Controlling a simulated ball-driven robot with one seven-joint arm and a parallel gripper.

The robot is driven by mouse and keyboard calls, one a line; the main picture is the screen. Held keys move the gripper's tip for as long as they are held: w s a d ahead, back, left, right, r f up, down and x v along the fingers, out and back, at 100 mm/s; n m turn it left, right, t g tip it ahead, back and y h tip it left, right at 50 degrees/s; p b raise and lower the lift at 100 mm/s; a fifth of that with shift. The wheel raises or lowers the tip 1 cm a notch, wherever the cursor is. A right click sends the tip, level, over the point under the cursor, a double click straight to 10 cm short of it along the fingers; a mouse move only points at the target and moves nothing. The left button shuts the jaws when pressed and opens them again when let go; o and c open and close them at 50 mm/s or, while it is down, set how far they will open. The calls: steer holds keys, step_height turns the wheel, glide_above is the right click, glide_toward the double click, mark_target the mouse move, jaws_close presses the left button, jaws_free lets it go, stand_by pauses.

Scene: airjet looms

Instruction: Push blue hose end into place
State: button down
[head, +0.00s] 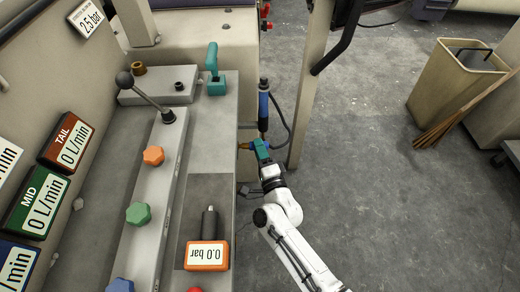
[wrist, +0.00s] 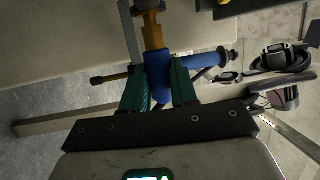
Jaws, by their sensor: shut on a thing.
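My gripper (wrist: 158,82) is shut on the blue hose end (wrist: 157,72), with one green finger on each side of the blue sleeve. A brass fitting (wrist: 152,33) stands in line beyond the sleeve, close to a darker part at the top edge of the wrist view; whether the brass belongs to the hose end or to the machine, I cannot tell. In the head view my gripper (head: 261,150) is beside the machine's right side, and brass (head: 244,146) points left toward that side. Whether the hose end is fully seated cannot be told.
A blue-handled tool (head: 263,106) hangs upright just beyond my gripper, with a dark hose looping to its right. A beige post (head: 308,90) stands to the right. The panel carries a teal lever (head: 214,72) and a gauge (head: 207,255). Floor farther right is clear up to a bin (head: 450,85).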

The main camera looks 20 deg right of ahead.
steer(key=shift+w+a+r, duration=0.15)
steer(key=shift+a+r, duration=0.2)
steer(key=shift+d+f+b, duration=0.1)
steer(key=shift+d+b, duration=0.2)
steer(key=shift+s+d+f, duration=0.1)
steer(key=shift+s+d, duration=0.2)
steer(key=shift+d, duration=0.3)
steer(key=shift+f+y+b, duration=0.35)
steer(key=shift+y+b, duration=0.05)
steer(key=shift+b, duration=0.8)
steer(key=shift+r+p, duration=0.25)
steer(key=shift+p, duration=0.05)
stand_by(0.3)
